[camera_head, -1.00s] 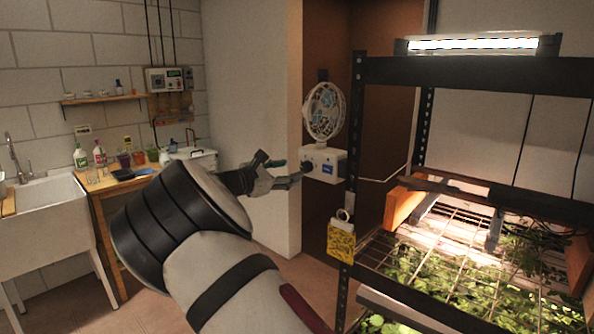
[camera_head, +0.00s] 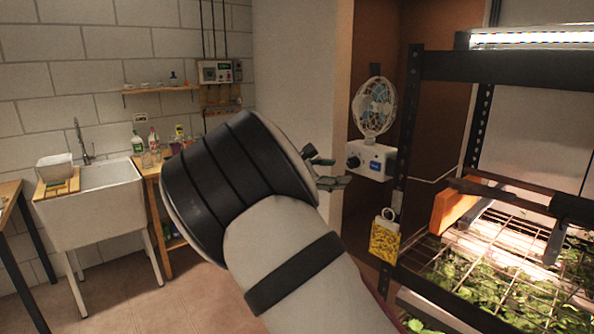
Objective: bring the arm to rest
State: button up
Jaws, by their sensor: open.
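My arm (camera_head: 265,240) reaches up from the bottom of the head view, its thick black-banded joint nearest the camera. My gripper (camera_head: 338,172) shows only in part beyond that joint, its fingers pointing right. The fingers are apart and nothing shows between them. In the picture it lies just left of the white fan unit (camera_head: 375,160), against the pale wall; I cannot tell the distance between them. The rest of the gripper and the wrist are hidden behind my arm.
The seedling rack (camera_head: 412,130) stands at the right, with lit plants (camera_head: 480,290) and a yellow tag (camera_head: 385,240) on its post. A white sink (camera_head: 105,205) and a wooden bench (camera_head: 152,170) stand at the left. The tiled floor (camera_head: 110,300) between is clear.

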jog(key=s+d+f+m+g+y, duration=0.1)
jog(key=s+d+m+g+y, duration=0.6)
jog(key=s+d, duration=0.8)
jog(key=s+a+m+t+y, duration=0.1)
jog(key=s+a+m+y, duration=0.1)
jog(key=s, duration=0.8)
jog(key=s+a+m+t+y, duration=0.1)
jog(key=s+a+m, duration=0.3)
jog(key=s, duration=0.6)
jog(key=s+a+m+t+y, duration=0.1)
jog(key=s+m, duration=0.4)
jog(key=s, duration=0.6)
jog(key=shift+a+f+t+y, duration=0.15)
jog(key=shift+a+t+y, duration=0.25)
jog(key=shift+a+y, duration=0.6)
jog(key=shift+d, duration=0.1)
